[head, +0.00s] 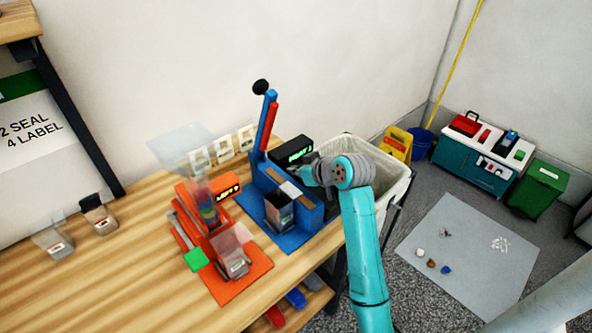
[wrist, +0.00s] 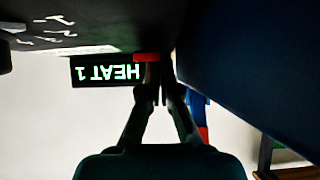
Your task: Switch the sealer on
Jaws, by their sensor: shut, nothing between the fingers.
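The blue sealer (head: 300,217) stands on a blue mat on the bench, its lever (head: 268,125) with a black knob raised. A black display box (head: 291,151) with green text sits at its back right. In the wrist view the display (wrist: 106,71) reads HEAT 1, upside down. A small red part (wrist: 147,57) lies beside the display, at my fingertips; I cannot tell whether they touch it. My gripper (head: 303,172) is at the sealer's right side, just below the display box. In the wrist view my gripper (wrist: 160,80) is shut and empty.
An orange machine (head: 208,215) stands on an orange mat left of the sealer. A white-lined bin (head: 398,180) is close behind my arm. A teal cabinet (head: 470,165) stands across the floor.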

